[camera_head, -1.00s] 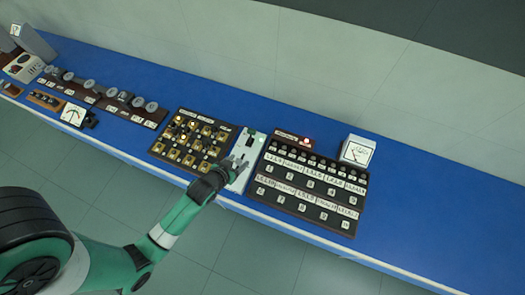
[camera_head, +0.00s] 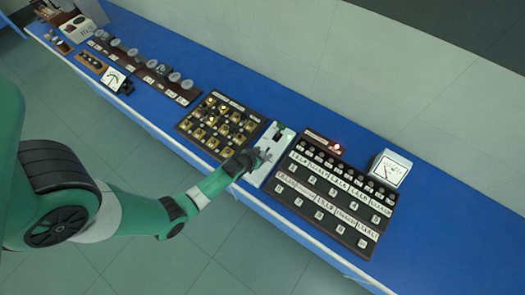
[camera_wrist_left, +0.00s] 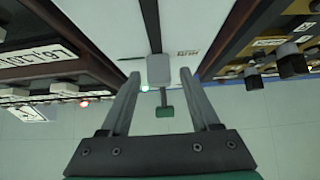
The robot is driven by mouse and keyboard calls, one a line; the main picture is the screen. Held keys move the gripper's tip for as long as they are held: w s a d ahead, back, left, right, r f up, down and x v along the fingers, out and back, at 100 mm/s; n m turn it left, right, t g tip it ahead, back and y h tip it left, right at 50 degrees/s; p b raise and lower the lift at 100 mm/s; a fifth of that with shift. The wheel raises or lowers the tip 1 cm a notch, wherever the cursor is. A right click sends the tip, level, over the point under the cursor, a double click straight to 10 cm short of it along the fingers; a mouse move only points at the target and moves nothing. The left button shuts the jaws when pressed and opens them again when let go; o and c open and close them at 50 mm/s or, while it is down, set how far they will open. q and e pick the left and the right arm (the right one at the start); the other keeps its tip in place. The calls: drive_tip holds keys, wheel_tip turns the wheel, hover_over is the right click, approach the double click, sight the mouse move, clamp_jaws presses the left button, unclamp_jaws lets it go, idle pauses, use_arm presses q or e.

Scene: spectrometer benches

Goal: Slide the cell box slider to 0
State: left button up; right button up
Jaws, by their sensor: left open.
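The cell box is a narrow white panel (camera_head: 258,178) between two dark switch panels on the blue bench; the wrist view shows its white face (camera_wrist_left: 105,25) upside down. A dark slot (camera_wrist_left: 150,22) runs along it, with a grey slider knob (camera_wrist_left: 159,69) at the slot's end. My left gripper (camera_head: 264,155) is over the panel's middle in the head view. In the wrist view the left gripper (camera_wrist_left: 159,73) is open, with one finger on each side of the knob and visible gaps. I cannot read the scale marks. My right gripper is in neither view.
A panel with brass knobs (camera_head: 218,124) lies close on the left and a labelled dark switch panel (camera_head: 335,190) close on the right. A white meter (camera_head: 391,168) stands farther right. The bench's front right is bare.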

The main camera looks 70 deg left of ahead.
use_arm(q)
clamp_jaws()
idle(0.3)
idle(1.2)
